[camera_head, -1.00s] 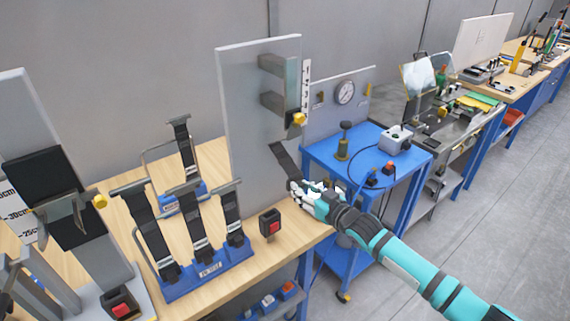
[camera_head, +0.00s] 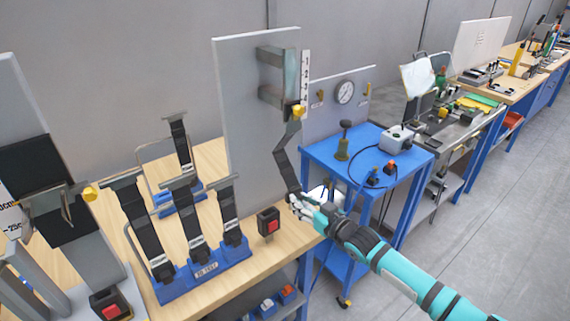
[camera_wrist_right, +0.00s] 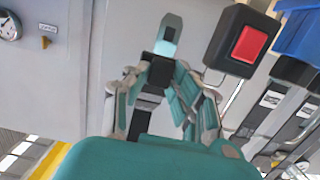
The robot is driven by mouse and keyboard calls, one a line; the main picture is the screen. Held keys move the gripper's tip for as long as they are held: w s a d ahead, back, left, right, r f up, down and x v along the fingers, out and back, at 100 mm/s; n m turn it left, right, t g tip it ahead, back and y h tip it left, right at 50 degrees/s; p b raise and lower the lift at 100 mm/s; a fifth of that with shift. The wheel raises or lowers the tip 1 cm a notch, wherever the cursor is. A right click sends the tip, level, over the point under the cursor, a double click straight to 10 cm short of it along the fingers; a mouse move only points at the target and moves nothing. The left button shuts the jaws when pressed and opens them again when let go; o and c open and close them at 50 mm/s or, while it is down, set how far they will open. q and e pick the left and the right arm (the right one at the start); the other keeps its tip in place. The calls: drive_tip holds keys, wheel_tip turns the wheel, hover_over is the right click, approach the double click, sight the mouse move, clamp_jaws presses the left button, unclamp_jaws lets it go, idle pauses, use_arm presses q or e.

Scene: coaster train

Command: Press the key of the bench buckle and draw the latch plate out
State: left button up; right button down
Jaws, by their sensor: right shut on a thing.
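The bench buckle (camera_head: 268,222), a black block with a red key, stands upright near the bench's front edge. It also shows at the upper right of the right wrist view (camera_wrist_right: 232,30), with its red key (camera_wrist_right: 249,44) facing the camera. My right gripper (camera_head: 300,208) is to the right of the buckle. It is shut on the latch plate, whose shiny tongue (camera_wrist_right: 169,32) sticks out beyond the fingers, beside the buckle and apart from it. The black strap (camera_head: 285,168) runs with a bend from the panel down to my right gripper. My left gripper is not in view.
A grey upright panel (camera_head: 240,110) with a yellow knob (camera_head: 298,111) stands behind the buckle. A blue rack (camera_head: 206,270) with several straps is to the left. Another red-key buckle (camera_head: 110,305) is at lower left. A blue cart (camera_head: 325,157) stands to the right.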

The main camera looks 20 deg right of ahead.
wheel_tip(320, 180, down, 5)
drive_tip(key=b, duration=0.3)
drive_tip(key=shift+r, duration=0.15)
drive_tip(key=c, duration=1.4)
unclamp_jaws()
drive_tip(key=shift+r, duration=0.25)
drive_tip(key=shift+c, duration=0.2)
drive_tip(key=o, duration=0.4)
drive_tip(key=v, duration=1.2)
